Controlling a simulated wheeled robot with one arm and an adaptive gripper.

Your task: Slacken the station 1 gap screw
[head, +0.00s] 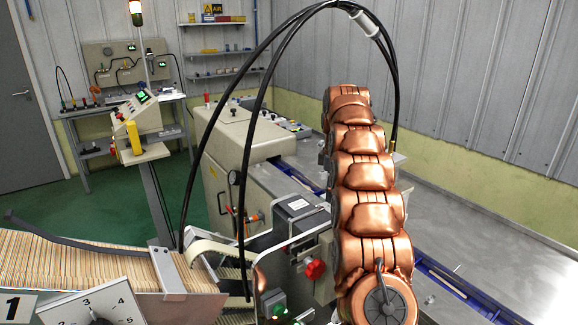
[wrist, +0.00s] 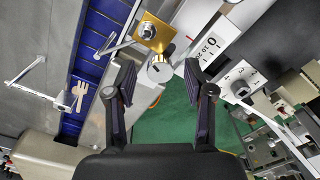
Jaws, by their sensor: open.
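My gripper (wrist: 160,82) is open and empty in the wrist view, its two dark pads apart. Between and just beyond the fingertips is a silver round knob or screw head (wrist: 160,69), beside a brass plate (wrist: 152,32) with a bolt on it. I cannot tell for sure that this is the gap screw. No contact with the fingers shows. In the head view, a plate marked 1 (head: 14,307) stands at the lower left, next to a numbered dial (head: 95,305) with a dark knob. My arm hides the gripper in that view.
A white scale marked 0 10 20 (wrist: 210,46) lies right of the fingers, with another dial plate (wrist: 240,86) beyond. A blue channel (wrist: 90,60) runs at left. In the head view, a red knob (head: 315,269) and a stick-filled tray (head: 80,262) are near my arm.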

